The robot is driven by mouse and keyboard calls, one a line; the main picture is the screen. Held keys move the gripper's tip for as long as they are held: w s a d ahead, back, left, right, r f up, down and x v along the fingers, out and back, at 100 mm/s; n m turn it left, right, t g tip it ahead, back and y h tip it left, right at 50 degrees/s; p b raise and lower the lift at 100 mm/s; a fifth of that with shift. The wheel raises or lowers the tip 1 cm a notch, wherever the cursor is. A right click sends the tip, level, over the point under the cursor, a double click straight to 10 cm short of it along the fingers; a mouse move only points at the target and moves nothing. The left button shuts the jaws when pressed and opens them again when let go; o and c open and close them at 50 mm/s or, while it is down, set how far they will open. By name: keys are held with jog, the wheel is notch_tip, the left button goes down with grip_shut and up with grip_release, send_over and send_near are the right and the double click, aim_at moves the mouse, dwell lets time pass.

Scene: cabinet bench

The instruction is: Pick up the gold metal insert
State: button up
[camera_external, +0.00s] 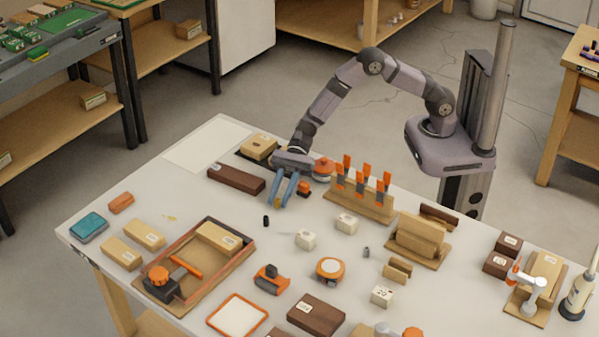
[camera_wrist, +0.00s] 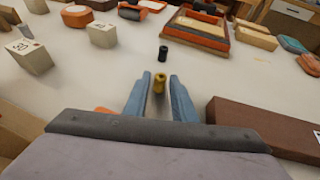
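The gold metal insert (camera_wrist: 159,83) stands between the two blue fingers of my gripper (camera_wrist: 160,84) in the wrist view, near the fingertips. A gap shows on each side of it, so my gripper is open around it. In the external view, my gripper (camera_external: 281,204) reaches down to the tabletop, and a bit of the gold insert (camera_external: 277,203) shows between the fingertips. A small black cylinder (camera_external: 266,221) stands just beyond the fingertips; it also shows in the wrist view (camera_wrist: 163,53).
A dark brown block (camera_external: 236,179) lies close beside my gripper. A small orange piece (camera_external: 304,188) and a wooden rack with orange-handled tools (camera_external: 360,205) stand on the other side. White blocks (camera_external: 306,239) and an orange-rimmed tray (camera_external: 247,246) stand farther out.

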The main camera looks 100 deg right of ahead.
grip_shut()
notch_tip(320, 180, up, 10)
dwell(0.8)
